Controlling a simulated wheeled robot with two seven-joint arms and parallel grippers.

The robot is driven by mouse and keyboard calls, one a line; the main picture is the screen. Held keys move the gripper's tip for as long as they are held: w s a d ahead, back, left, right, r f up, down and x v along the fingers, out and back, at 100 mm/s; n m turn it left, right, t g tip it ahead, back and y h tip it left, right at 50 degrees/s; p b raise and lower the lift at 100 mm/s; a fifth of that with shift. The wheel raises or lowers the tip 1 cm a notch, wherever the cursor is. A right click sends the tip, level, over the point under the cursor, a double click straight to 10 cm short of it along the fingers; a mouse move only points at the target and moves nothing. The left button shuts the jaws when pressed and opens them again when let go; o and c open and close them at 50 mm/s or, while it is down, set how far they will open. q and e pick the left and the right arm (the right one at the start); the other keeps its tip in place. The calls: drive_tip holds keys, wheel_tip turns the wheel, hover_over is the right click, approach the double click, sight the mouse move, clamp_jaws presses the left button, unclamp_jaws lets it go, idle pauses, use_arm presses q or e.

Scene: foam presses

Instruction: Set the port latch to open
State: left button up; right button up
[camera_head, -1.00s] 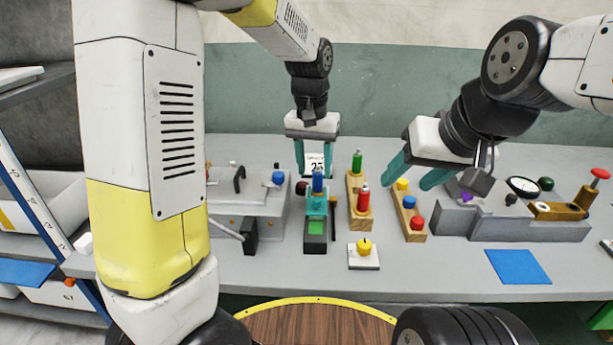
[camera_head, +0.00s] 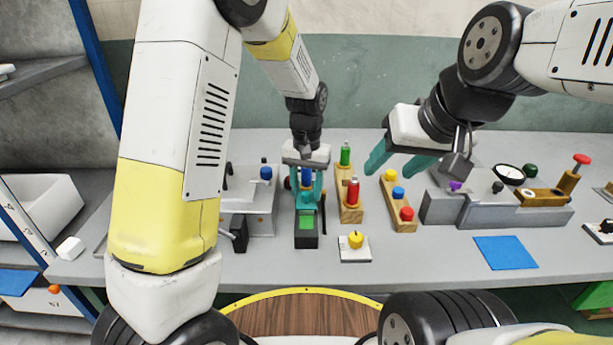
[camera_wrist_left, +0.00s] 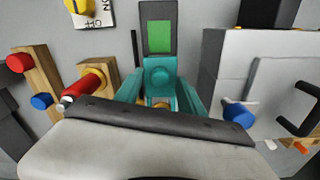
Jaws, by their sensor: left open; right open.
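No part is clearly labelled as the port latch, so I cannot tell which it is. A teal device (camera_wrist_left: 160,72) with a green pad (camera_head: 306,222) stands on the bench. My right gripper (camera_head: 396,164) is open and empty, above the bench to the right.
A wooden block with green and red plungers (camera_head: 353,191) stands right of the teal device. A yellow knob (camera_head: 356,240) sits on a white plate. A button block (camera_head: 398,205) and a gauge fixture (camera_head: 495,208) stand further right, near a blue mat (camera_head: 505,252).

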use_arm(q)
clamp_jaws()
idle(1.4)
